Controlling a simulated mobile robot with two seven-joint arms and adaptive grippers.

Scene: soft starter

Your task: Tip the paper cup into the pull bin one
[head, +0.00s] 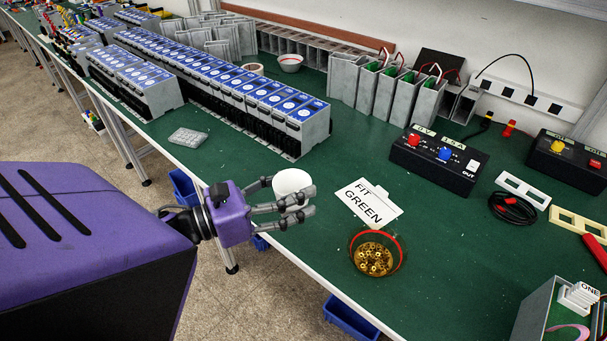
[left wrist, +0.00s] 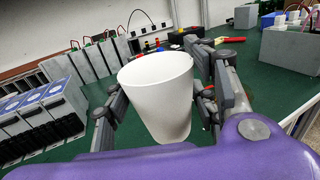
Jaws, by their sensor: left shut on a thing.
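A white paper cup (head: 292,183) is held in my left gripper (head: 290,203) at the front edge of the green table. In the left wrist view the cup (left wrist: 158,95) stands between the fingers (left wrist: 160,88), wide end up and slightly tilted. What it holds inside is hidden. A grey bin with a small white "ONE" label (head: 579,296) is at the bottom right of the head view, cut off by the frame, well to the right of the cup. A pink piece shows by it. My right gripper is not in view.
A clear bowl of brass parts (head: 376,252) and a "FIT GREEN" card (head: 368,203) lie between cup and bin. A row of blue-topped units (head: 240,92) stands behind. Black control boxes (head: 437,160) and a coiled cable (head: 512,208) are at the right.

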